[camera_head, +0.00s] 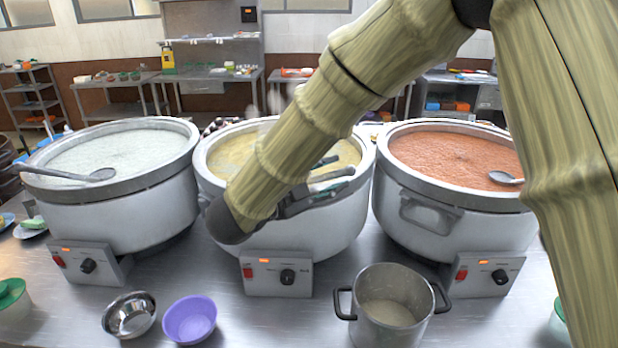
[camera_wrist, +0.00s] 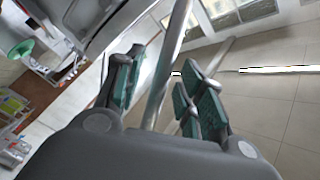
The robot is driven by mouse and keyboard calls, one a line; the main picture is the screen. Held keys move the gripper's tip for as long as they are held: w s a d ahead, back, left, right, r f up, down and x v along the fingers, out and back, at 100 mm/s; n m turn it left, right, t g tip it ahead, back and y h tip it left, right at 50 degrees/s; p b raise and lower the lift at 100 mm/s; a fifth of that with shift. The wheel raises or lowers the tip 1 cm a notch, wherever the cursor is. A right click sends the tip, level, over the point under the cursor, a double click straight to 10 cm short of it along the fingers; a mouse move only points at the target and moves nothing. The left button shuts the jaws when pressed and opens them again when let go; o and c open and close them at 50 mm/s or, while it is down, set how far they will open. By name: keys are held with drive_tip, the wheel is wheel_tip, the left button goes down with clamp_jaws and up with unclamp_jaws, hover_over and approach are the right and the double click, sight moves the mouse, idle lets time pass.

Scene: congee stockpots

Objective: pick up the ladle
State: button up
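A grey ladle (camera_head: 70,175) lies across the left stockpot (camera_head: 120,205), its bowl end over the white congee. A second ladle (camera_head: 507,178) rests in the red congee of the right stockpot (camera_head: 470,225); its handle is not clearly seen. My gripper (camera_head: 338,173) is over the middle stockpot (camera_head: 330,235), partly hidden by my arm. In the wrist view my gripper (camera_wrist: 163,88) is open, teal-padded fingers apart. A grey metal rod (camera_wrist: 172,55) shows between the fingers; I cannot tell whether it is a ladle handle or something farther off.
A metal pot (camera_head: 388,310) with black handles, a purple bowl (camera_head: 190,320) and a steel bowl (camera_head: 130,315) stand at the counter's front. Control boxes jut out before the stockpots. A green-lidded container (camera_head: 12,295) is at far left. Shelves and worktables line the back wall.

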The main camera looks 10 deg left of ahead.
drive_tip(key=shift+a+f, duration=0.1)
drive_tip(key=shift+a, duration=0.05)
drive_tip(key=shift+c, duration=0.7)
clamp_jaws()
